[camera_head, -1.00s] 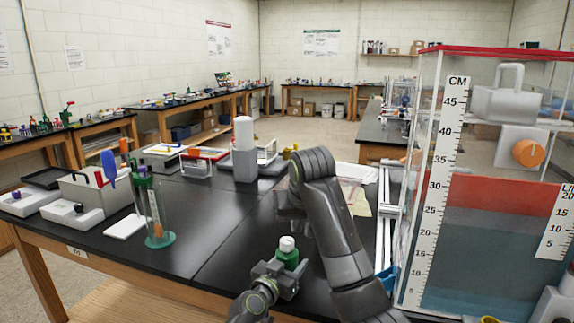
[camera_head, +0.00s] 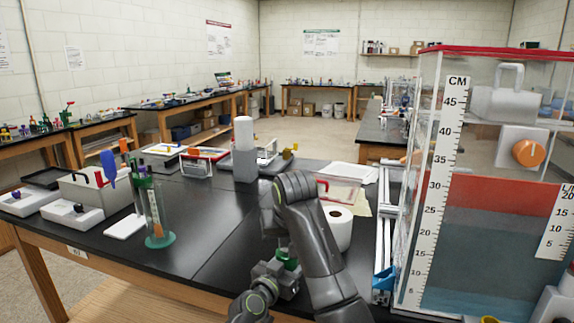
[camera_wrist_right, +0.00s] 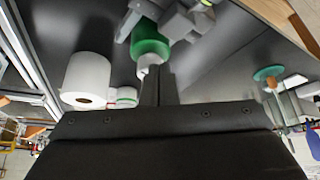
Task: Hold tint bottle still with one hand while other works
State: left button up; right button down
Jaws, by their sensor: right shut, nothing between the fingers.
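The tint bottle is green with a white cap; in the head view only a strip of green (camera_head: 287,263) shows below my right wrist. My left gripper (camera_head: 276,279) is closed around the bottle near the table's front. In the right wrist view the green body (camera_wrist_right: 150,38) sits between grey left fingers, with the white cap (camera_wrist_right: 148,62) facing the camera. My right gripper (camera_wrist_right: 158,74) is shut and empty, its tips close by the cap; I cannot tell whether they touch. In the head view my right forearm hides most of the bottle.
A white paper roll (camera_head: 338,229) stands just right of my right arm. A white rail (camera_head: 383,225) and a large water tank (camera_head: 480,200) bound the right side. A cylinder with a green base (camera_head: 158,238) stands left. The black tabletop (camera_head: 200,215) between is clear.

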jog(key=shift+f, duration=0.9)
jog(key=shift+w, duration=0.25)
jog(key=shift+d, duration=0.9)
jog(key=shift+w+d, duration=0.25)
jog(key=shift+d, duration=0.1)
jog(key=shift+s, duration=0.1)
dwell(0.3)
